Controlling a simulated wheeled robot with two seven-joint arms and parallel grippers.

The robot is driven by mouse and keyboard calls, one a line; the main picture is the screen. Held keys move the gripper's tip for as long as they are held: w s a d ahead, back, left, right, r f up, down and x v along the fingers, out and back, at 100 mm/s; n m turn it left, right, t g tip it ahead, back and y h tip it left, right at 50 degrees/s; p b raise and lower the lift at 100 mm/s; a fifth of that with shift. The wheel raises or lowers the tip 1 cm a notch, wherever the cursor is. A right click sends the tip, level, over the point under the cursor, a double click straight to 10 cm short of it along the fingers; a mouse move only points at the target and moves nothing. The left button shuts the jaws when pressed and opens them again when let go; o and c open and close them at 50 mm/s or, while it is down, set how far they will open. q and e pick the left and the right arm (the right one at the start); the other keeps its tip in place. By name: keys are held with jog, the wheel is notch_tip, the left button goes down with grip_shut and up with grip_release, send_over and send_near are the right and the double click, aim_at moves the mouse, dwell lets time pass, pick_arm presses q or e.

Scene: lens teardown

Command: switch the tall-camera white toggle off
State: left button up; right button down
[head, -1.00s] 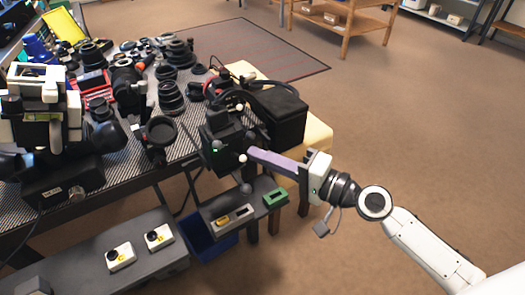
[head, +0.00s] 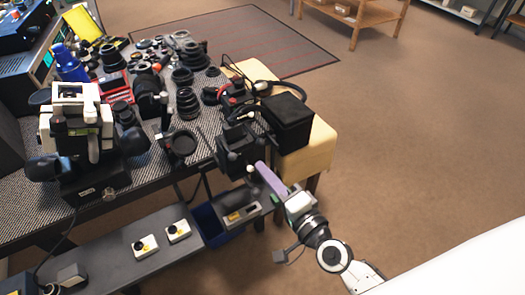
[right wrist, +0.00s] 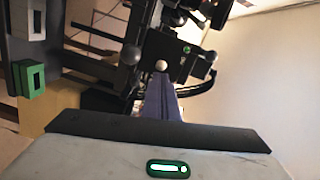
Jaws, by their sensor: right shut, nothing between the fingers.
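A tall black camera (head: 237,146) stands at the table's right edge and has small white ball-tipped toggles. One white toggle (head: 250,168) is low on its near side. In the right wrist view, a white ball tip (right wrist: 161,66) lies straight ahead of my fingers, on the dark camera body. I cannot tell whether the fingers touch it. My right gripper (head: 261,166) is shut and empty, its purple fingers pointing up and left at the camera. The fingers also show in the right wrist view (right wrist: 161,100). My left gripper is not in view.
A black box (head: 287,122) stands behind the camera on a yellow surface (head: 318,148). A cable curves nearby. Lenses crowd the table, with a black-and-white device (head: 80,140) at left. A lower shelf (head: 158,262) holds white switch boxes. Open floor lies to the right.

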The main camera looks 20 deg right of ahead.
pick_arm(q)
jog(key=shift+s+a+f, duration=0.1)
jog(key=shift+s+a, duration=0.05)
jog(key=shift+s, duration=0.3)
pick_arm(e)
jog(key=a+v, duration=0.1)
jog(key=v, duration=1.1)
jog(key=shift+r+m+h, duration=0.2)
jog(key=shift+m+h, duration=0.2)
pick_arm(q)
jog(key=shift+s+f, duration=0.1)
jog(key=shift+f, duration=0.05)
